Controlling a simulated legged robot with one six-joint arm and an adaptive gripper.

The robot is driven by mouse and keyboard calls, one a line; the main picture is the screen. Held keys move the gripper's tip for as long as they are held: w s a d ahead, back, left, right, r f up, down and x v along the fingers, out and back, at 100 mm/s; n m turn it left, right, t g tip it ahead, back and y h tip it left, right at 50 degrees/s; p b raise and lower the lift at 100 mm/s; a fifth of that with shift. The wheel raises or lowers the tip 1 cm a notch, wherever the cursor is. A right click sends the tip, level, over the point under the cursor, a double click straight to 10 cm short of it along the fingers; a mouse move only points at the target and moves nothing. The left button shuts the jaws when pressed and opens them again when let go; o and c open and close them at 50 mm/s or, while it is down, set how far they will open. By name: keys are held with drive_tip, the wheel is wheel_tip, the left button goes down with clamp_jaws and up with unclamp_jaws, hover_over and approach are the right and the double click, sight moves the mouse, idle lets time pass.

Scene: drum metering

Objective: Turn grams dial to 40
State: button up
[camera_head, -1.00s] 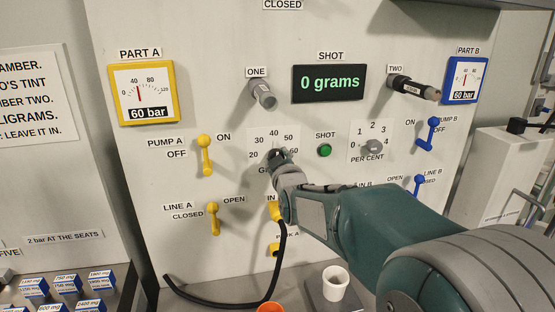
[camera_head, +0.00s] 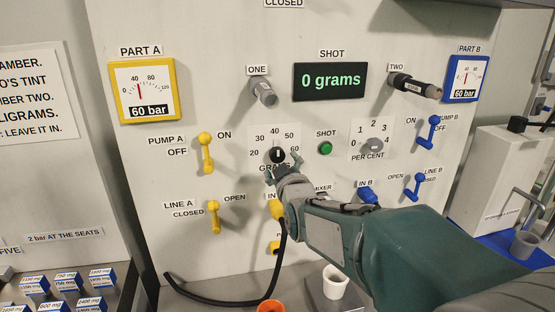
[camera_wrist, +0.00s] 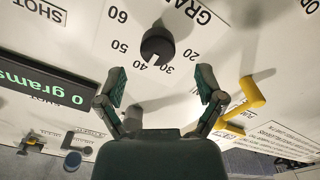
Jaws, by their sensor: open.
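The grams dial (camera_head: 278,156) is a round black knob with a white mark, on the panel below the shot display. Numbers from 20 to 60 ring it. In the head view the mark points roughly upward, near 40. In the wrist view the dial (camera_wrist: 157,44) appears upside down, its mark on the side facing 30 and 40; the exact reading is unclear. My gripper (camera_head: 276,175) is just below the dial, apart from it. In the wrist view my gripper (camera_wrist: 162,84) is open and empty, its fingers spread either side below the knob.
The display (camera_head: 331,81) reads 0 grams. A green shot button (camera_head: 326,148) and the per cent dial (camera_head: 374,145) sit right of the dial. The yellow pump A lever (camera_head: 206,152) is to its left. A black hose (camera_head: 225,305) hangs below.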

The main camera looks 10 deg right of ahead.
drive_tip(key=s, duration=0.7)
drive_tip(key=shift+s, duration=0.15)
drive_tip(key=shift+a, duration=0.1)
